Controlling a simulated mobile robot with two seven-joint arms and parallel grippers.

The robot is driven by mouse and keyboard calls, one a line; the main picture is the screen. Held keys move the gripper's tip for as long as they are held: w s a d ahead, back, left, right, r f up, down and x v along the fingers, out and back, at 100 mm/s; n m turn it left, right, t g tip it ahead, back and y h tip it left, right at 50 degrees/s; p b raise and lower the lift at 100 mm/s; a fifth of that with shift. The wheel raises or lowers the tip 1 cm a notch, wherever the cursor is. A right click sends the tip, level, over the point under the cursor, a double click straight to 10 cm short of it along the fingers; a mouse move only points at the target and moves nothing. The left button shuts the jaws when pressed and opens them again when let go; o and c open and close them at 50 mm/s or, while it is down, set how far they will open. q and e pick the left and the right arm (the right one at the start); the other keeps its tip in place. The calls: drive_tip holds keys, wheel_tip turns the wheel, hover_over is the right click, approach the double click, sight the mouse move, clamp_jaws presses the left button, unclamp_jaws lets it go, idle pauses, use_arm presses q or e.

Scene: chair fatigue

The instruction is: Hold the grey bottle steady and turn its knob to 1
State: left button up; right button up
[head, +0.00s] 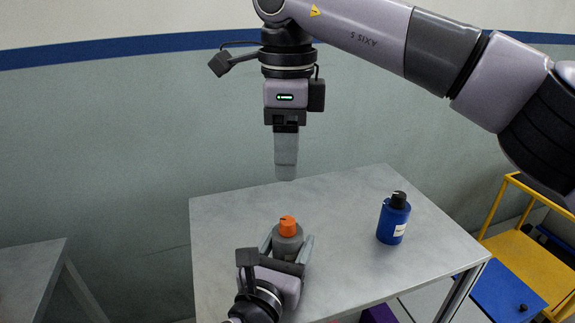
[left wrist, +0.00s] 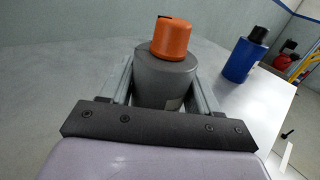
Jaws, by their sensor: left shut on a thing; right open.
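The grey bottle (head: 287,240) stands upright on the grey table (head: 345,192), with an orange knob (head: 288,226) on top. My left gripper (head: 289,250) is shut around the bottle's body, one finger on each side. In the left wrist view the bottle (left wrist: 166,80) sits between the fingers, below its orange knob (left wrist: 171,39). The number the knob points to is too small to read. My right gripper (head: 286,172) is open and empty. It points straight down above the table, higher than the orange knob and apart from it.
A blue bottle (head: 393,220) with a black cap stands on the table to the right of the grey bottle. A yellow cart (head: 530,268) with a blue surface is beyond the table's right edge. Another table (head: 28,278) stands at the left. The table's back left part is clear.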

idle(0.3)
use_arm(q)
drive_tip(key=o, duration=1.5)
drive_tip(key=shift+s, duration=0.1)
